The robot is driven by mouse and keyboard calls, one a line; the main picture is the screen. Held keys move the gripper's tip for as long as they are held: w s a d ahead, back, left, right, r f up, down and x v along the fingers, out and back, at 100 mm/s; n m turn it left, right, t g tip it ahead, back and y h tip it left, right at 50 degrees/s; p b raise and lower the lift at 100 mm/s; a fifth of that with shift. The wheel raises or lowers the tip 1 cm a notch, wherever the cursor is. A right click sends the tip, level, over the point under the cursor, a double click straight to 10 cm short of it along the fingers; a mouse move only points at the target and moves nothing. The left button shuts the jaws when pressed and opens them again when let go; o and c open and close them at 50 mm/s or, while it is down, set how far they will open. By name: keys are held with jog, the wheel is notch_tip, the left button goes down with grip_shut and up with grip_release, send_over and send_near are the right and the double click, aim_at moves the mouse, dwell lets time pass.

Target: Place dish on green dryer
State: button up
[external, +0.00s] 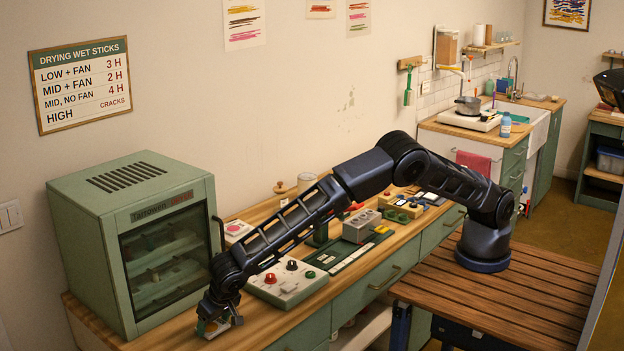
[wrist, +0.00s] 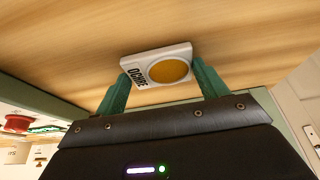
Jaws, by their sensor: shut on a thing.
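The dish (wrist: 157,66) is a small white square with a round ochre well and the word OCHRE on it. It sits between the two green fingers of my gripper (wrist: 161,78), which is shut on it. In the external view my gripper (external: 220,322) points down at the near left of the bench, and the dish (external: 206,327) is partly hidden by it. The dish is close to the wooden top; I cannot tell whether it touches. The green dryer (external: 95,235) stands to the left, with a slotted flat top and a glass door that looks closed.
A control box (external: 288,284) with red and green knobs lies right of my gripper on the wooden bench (external: 190,338). A pink-marked dish (external: 235,229) lies behind. A grey box (external: 361,226) and other small devices crowd the bench farther right. The dryer's top is clear.

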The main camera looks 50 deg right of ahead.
jog(key=o, duration=1)
jog(key=shift+f, duration=0.1)
jog(key=v, duration=1.2)
jog(key=shift+w, duration=0.1)
